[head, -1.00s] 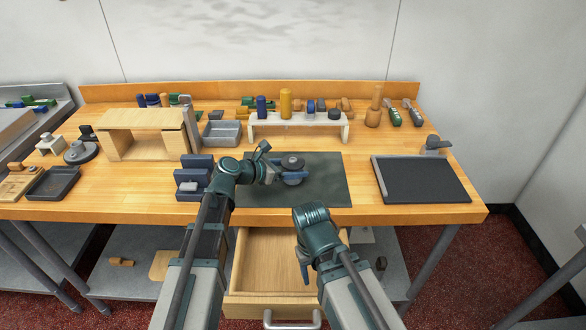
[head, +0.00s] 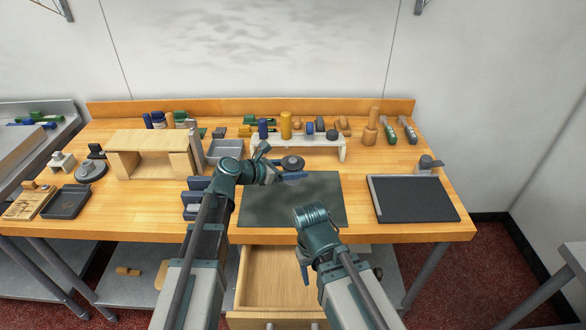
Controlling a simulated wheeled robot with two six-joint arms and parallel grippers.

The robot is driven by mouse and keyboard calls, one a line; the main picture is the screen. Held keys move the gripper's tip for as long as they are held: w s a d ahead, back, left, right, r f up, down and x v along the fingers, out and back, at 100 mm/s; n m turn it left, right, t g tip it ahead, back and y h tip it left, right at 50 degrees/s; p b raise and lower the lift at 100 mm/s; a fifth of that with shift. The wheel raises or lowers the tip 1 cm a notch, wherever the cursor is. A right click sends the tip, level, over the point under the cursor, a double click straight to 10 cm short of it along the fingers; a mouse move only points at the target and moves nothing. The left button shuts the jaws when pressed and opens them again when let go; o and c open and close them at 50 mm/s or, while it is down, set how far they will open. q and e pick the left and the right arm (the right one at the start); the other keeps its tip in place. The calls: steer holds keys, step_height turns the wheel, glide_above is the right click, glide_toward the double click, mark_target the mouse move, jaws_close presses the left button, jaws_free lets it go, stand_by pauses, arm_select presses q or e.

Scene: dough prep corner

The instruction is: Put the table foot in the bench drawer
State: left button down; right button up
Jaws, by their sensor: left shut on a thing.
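The table foot (head: 292,162), a dark round disc with a raised centre, is in the jaws of my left gripper (head: 290,176). The gripper is shut on it and appears to hold it above the back edge of the dark mat. The bench drawer (head: 276,272) stands pulled out below the bench front, and its visible wooden floor is bare. My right arm partly hides the drawer's right side. My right gripper (head: 304,273) points down in front of the drawer; its jaws are too hidden to tell their state.
The dark mat (head: 300,205) is clear. Blue blocks (head: 196,208) stand left of it, by my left arm. A wooden stand (head: 150,150), grey tray (head: 223,151) and white rack (head: 300,145) stand behind. A black board (head: 415,198) lies right; a similar grey disc (head: 91,171) stands left.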

mark_target(293, 162)
arm_select(q)
steer(key=shift+r, duration=0.1)
step_height(293, 162, up, 5)
steer(key=p, duration=0.5)
steer(key=shift+f, duration=0.2)
